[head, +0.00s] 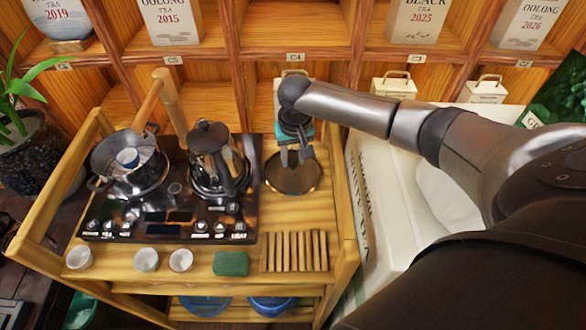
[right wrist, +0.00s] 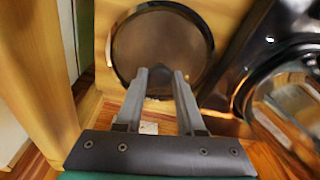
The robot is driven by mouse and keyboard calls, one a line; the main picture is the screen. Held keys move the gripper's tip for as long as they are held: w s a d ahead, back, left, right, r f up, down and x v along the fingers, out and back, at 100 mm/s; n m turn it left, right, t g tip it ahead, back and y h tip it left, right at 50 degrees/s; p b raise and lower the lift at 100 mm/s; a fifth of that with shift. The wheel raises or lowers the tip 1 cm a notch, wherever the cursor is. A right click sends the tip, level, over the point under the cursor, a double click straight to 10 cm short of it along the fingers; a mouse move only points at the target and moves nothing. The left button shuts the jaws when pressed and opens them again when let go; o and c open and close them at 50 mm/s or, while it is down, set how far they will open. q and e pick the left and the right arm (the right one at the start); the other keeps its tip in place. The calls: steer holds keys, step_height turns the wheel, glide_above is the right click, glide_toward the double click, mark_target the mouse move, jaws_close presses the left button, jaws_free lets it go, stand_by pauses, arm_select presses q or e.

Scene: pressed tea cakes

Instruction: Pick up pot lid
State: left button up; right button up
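The pot lid (head: 292,178) is a dark, brownish round disc with a thin rim, lying flat on the wooden tea stand right of the stove. It also shows in the right wrist view (right wrist: 160,40), just past my fingertips. My right gripper (head: 293,158) points down over the lid's far part. In the right wrist view its two fingers (right wrist: 160,74) stand apart, with a small dark piece between them, perhaps the lid's knob. I cannot tell whether they touch it. My left gripper is not in view.
A black stove (head: 165,215) holds a pan (head: 128,185) with a wooden handle and a glass kettle (head: 215,160). Small cups (head: 146,260), a green block (head: 231,263) and a slatted wooden rack (head: 294,252) line the front. A white box (head: 385,200) stands right of the stand.

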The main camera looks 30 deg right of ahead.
jaws_close()
stand_by(0.9)
